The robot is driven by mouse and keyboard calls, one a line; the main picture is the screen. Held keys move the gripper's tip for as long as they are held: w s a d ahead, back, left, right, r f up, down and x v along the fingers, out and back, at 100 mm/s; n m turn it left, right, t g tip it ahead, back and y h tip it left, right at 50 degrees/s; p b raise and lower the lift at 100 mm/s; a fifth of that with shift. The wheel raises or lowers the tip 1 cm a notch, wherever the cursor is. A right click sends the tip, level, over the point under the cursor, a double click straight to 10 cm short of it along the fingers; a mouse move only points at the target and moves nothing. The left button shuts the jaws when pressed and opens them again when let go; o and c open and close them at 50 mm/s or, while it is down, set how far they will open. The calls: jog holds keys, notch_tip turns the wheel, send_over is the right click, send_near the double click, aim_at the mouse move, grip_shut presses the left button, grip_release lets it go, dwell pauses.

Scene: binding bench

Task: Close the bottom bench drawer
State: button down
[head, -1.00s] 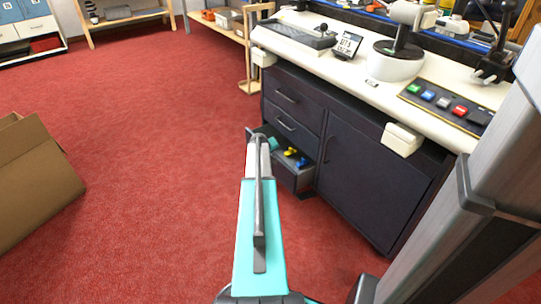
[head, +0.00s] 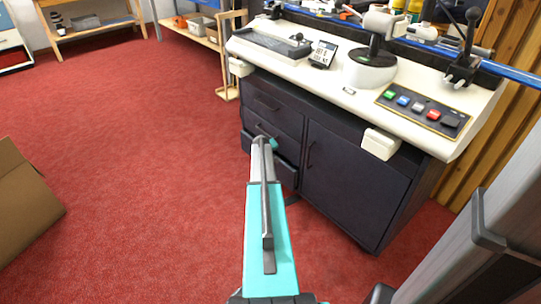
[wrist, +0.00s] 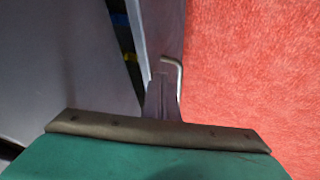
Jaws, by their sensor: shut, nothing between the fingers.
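The bottom bench drawer (head: 288,176) is a dark drawer low on the left of the bench cabinet, partly hidden behind my arm. In the head view its front stands close to the cabinet. In the wrist view the drawer front (wrist: 157,30) still stands off the cabinet face by a narrow gap, with bits of blue and yellow inside. A pale bent handle (wrist: 174,72) shows at its outer face. My gripper (wrist: 162,98) is shut and empty, at the drawer front beside the handle; contact is not clear. In the head view its tip is mostly hidden behind my arm.
The cabinet door (head: 345,180) is right of the drawers, under the pale bench top (head: 300,70). A white box (head: 380,144) juts from the bench edge. A cardboard box (head: 25,200) stands at left. Red carpet (head: 150,150) between is clear.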

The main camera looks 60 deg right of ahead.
jog(key=shift+w+a, duration=0.15)
jog(key=shift+a, duration=0.1)
jog(key=a+r+p, duration=0.2)
jog(key=a+r, duration=0.6)
jog(key=a, duration=0.1)
jog(key=shift+s, duration=0.4)
jog(key=shift+a, duration=0.2)
dwell(0.4)
